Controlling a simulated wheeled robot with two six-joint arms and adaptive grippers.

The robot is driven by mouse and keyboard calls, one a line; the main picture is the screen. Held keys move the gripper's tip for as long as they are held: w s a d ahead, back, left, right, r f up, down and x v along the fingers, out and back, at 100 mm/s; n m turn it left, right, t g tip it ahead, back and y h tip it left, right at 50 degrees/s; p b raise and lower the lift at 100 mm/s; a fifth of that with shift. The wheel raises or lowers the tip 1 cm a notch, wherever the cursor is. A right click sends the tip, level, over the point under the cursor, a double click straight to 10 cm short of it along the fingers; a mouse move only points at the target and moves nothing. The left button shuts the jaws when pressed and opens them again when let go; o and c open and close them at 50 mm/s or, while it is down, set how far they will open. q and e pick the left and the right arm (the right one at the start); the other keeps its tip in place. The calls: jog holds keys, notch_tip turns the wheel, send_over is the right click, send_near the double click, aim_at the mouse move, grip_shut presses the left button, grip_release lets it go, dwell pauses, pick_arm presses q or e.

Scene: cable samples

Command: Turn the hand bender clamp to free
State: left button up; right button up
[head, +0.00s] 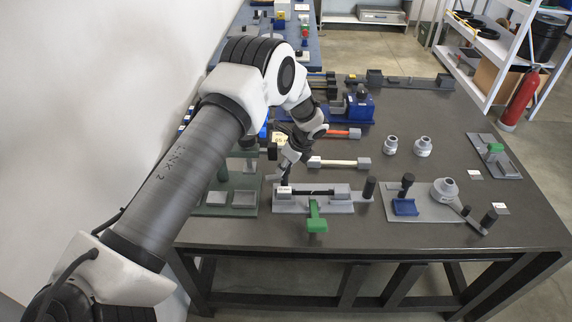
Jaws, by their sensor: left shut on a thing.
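A grey fixture (343,206) stands near the front edge of the table, with a dark rod (318,192) lying along it and a green handle (316,216) sticking out towards the front. My left gripper (285,177) points down at the left end of this fixture. It is shut on a small dark part there, mostly hidden by the fingers; I cannot tell for sure that it is the clamp. To the right, a grey plate (430,213) carries a blue block (405,207), dark knobs and a round grey fitting (445,188). My right gripper is not in view.
A dark post (370,187) stands at the fixture's right end. A white-handled tool (338,163) lies behind it. Two grey fittings (391,145) stand farther back, and a blue machine (360,106) behind.

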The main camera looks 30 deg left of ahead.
pick_arm(q)
jog(key=shift+m+t, duration=0.4)
jog(key=shift+m, duration=0.7)
jog(key=o, duration=1.2)
jog(key=shift+c, duration=0.2)
jog(key=v, duration=1.2)
jog(key=shift+a, duration=0.1)
